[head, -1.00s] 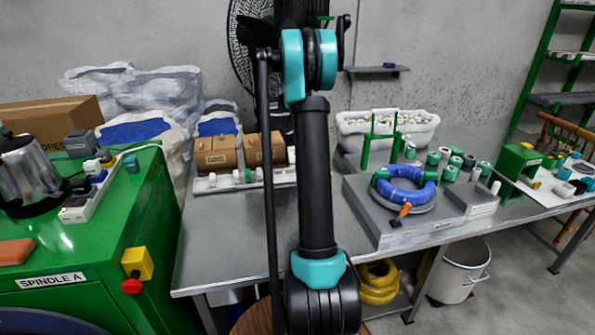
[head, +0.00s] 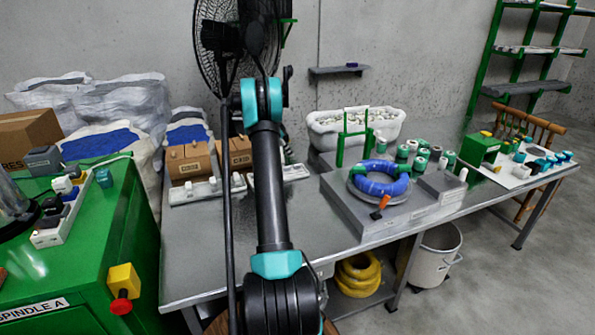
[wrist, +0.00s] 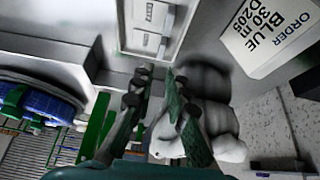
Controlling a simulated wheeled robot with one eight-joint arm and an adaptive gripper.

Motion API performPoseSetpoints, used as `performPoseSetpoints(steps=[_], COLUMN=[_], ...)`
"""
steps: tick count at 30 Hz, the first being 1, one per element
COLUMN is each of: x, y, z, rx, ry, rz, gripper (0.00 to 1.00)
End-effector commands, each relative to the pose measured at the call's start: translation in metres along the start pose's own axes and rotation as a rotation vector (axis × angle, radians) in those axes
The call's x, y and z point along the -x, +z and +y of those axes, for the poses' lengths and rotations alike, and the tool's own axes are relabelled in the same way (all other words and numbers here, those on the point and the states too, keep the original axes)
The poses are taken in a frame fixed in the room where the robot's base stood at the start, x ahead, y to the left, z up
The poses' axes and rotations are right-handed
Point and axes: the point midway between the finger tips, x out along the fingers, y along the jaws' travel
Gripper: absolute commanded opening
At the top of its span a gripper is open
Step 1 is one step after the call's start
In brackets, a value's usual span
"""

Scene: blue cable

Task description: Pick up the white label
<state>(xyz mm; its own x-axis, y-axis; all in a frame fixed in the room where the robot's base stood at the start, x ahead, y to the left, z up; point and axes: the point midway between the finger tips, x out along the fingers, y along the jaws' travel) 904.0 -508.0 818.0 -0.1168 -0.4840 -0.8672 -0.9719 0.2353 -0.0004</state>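In the wrist view my gripper (wrist: 158,74) has its two dark fingers apart with nothing visible between them. Beyond the fingertips is a pale tray or panel (wrist: 124,38) bearing small white pieces with dark print (wrist: 150,12). A larger white card (wrist: 265,35) reading "ORDER BLUE 30 m D205" is at the upper right, clear of the fingers. I cannot tell for sure which of these is the white label. In the head view my gripper is not discernible, and no label stands out clearly.
The blue cable coil (head: 380,179) sits on a grey block on the metal table (head: 300,229), with an orange-handled tool (head: 380,207) in front. A white bin (head: 355,128) and several spools stand behind. A green machine (head: 95,235) is at left. The table's front middle is clear.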

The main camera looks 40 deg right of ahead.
Motion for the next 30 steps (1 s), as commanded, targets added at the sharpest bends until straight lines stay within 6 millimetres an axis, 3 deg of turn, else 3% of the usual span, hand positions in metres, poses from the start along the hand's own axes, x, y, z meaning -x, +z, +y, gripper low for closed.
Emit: performPoseSetpoints(steps=[3,14,22,30], x=[-0.019,-0.042,-0.078,-0.084], y=[0.001,0.003,0.007,0.007], z=[0.000,0.000,-0.002,-0.002], rx=[0.001,0.001,0.001,0.002], ry=[0.000,0.000,-0.001,-0.001], rz=[0.000,0.000,0.000,0.000], gripper=[0.15,0.15,0.15,0.15])
